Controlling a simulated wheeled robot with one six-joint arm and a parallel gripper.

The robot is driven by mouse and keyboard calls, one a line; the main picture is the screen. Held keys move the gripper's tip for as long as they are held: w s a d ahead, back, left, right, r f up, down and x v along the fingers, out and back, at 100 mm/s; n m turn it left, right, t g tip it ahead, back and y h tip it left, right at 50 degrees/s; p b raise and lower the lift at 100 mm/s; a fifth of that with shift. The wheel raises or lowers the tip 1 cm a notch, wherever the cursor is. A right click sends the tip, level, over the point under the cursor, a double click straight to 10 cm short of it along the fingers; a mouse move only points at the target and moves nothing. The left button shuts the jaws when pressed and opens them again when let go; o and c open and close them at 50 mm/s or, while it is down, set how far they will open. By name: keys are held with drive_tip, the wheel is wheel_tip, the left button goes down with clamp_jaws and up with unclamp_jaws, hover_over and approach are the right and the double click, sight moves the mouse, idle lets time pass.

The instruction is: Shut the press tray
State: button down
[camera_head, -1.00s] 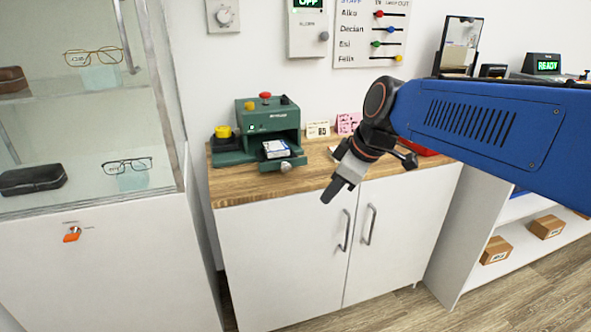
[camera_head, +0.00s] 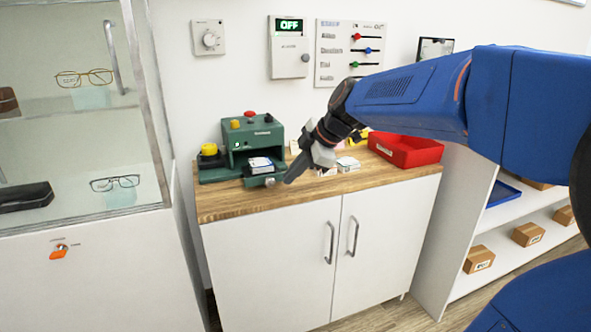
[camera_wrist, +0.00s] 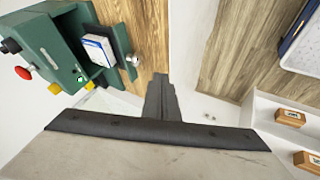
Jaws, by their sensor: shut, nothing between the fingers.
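The green press (camera_head: 252,137) stands on the wooden cabinet top; it also shows in the wrist view (camera_wrist: 45,45). Its tray (camera_head: 258,182) sticks out at the front, open, with a white and blue pack (camera_head: 260,164) in it. The tray's front plate with a pale round knob shows in the wrist view (camera_wrist: 122,42). My gripper (camera_head: 288,181) is shut and empty, its fingertips just right of the tray front. In the wrist view the fingertips (camera_wrist: 160,79) show a small gap to the knob. Contact with the tray is not visible.
A yellow knob on a dark base (camera_head: 209,150) sits left of the press. Small cards or packs (camera_head: 347,163) and a red bin (camera_head: 405,150) lie to the right. A glass display case (camera_head: 85,110) stands at left. The counter's front strip (camera_head: 235,207) is clear.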

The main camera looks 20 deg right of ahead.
sight(264, 163)
drive_tip(key=w+f, duration=0.1)
drive_tip(key=w+a+f, duration=0.1)
drive_tip(key=w+f, duration=0.1)
drive_tip(key=w+a+f, duration=0.1)
drive_tip(key=w, duration=0.1)
drive_tip(key=shift+w+a+f, duration=0.1)
drive_tip(key=shift+f, duration=0.25)
drive_tip(key=shift+w, duration=0.8)
drive_tip(key=w, duration=1.2)
drive_tip(key=shift+w, duration=0.3)
drive_tip(key=shift+w+r, duration=0.15)
drive_tip(key=shift+w, duration=0.1)
